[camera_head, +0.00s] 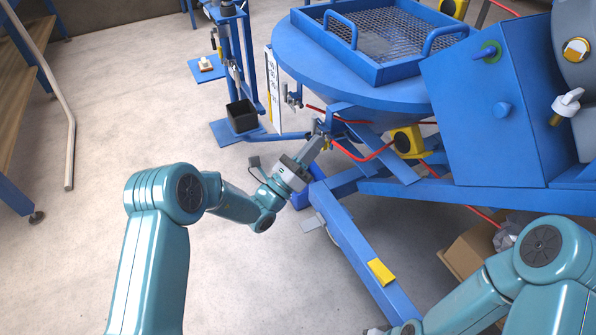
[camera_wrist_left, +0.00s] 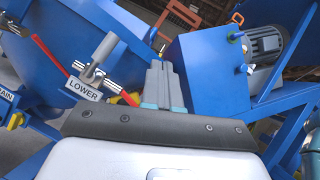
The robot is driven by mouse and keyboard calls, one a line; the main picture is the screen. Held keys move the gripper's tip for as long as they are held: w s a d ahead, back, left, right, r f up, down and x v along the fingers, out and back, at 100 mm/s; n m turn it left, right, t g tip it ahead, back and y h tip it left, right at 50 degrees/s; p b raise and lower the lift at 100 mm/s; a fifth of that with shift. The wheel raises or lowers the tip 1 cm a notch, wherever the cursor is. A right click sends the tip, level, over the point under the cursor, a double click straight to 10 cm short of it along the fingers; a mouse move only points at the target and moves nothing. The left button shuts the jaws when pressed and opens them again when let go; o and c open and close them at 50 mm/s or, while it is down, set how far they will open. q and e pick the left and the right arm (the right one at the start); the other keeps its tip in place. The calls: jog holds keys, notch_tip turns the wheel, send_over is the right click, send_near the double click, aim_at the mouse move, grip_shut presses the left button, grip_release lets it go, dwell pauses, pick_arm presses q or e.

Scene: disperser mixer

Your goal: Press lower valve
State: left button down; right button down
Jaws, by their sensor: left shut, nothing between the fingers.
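The lower valve (camera_wrist_left: 97,62) shows in the left wrist view as a grey lever-like fitting above a white plate marked LOWER (camera_wrist_left: 84,88), with a red hose beside it. My left gripper (camera_wrist_left: 165,85) is shut and empty, its fingertips to the right of the valve in that view, with a gap between them in the picture. In the head view my left gripper (camera_head: 317,146) reaches the small fittings under the blue round vessel, and the valve is too small and crowded there to tell apart. My right arm shows at the lower right, but its gripper does not.
The blue machine (camera_head: 365,85) with its frame, red hoses and yellow-cased part (camera_head: 408,142) fills the right. A blue stand with a black bin (camera_head: 242,115) is behind. A cardboard box (camera_head: 472,255) lies near my right arm. The floor at left is open.

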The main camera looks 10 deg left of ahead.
pick_arm(q)
jog(key=s+a+p, duration=0.1)
jog(key=s+a, duration=0.2)
jog(key=s, duration=0.5)
jog(key=shift+f, duration=0.15)
